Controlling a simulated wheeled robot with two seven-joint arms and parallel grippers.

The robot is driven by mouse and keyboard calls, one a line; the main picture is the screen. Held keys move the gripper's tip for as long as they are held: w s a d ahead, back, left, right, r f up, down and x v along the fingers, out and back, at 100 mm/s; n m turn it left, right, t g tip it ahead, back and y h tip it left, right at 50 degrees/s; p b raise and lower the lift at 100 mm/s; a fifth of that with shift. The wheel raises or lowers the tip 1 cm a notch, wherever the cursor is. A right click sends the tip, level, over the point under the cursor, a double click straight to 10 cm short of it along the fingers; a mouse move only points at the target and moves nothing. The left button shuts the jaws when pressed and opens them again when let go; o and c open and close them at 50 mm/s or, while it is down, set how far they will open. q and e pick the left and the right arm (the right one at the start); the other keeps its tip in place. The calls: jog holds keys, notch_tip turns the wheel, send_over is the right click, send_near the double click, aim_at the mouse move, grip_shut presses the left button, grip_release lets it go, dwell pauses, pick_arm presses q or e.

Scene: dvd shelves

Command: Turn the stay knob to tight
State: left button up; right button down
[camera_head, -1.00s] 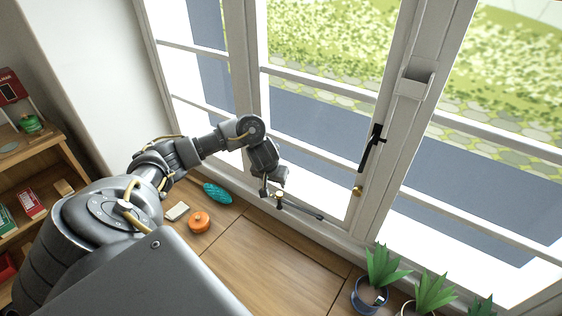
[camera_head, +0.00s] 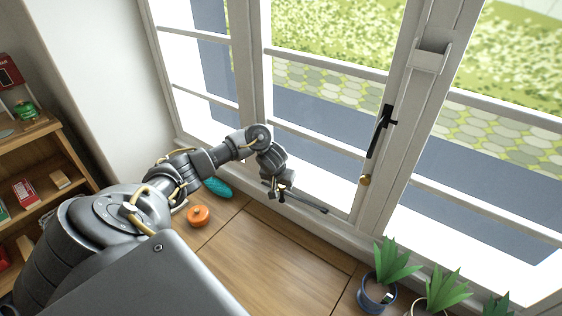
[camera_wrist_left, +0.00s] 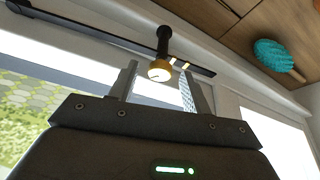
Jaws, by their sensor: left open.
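The stay knob (camera_wrist_left: 160,70) is a small brass-yellow round knob on a black post, above the dark stay bar (camera_wrist_left: 120,42) in the left wrist view. In the head view the bar (camera_head: 312,206) runs along the window's bottom edge, and the small knob (camera_head: 283,187) is beside my gripper. My left gripper (camera_head: 276,189) is open at the stay. In the left wrist view its two fingers (camera_wrist_left: 158,80) stand on either side of the knob, with visible gaps. The knob's far side is hidden. My right gripper is not in view.
Potted plants (camera_head: 377,295) stand at the lower right. A black window handle (camera_head: 380,130) and a shelf (camera_head: 50,150) flank the area.

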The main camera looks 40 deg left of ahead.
pick_arm(q)
jog(key=c, duration=1)
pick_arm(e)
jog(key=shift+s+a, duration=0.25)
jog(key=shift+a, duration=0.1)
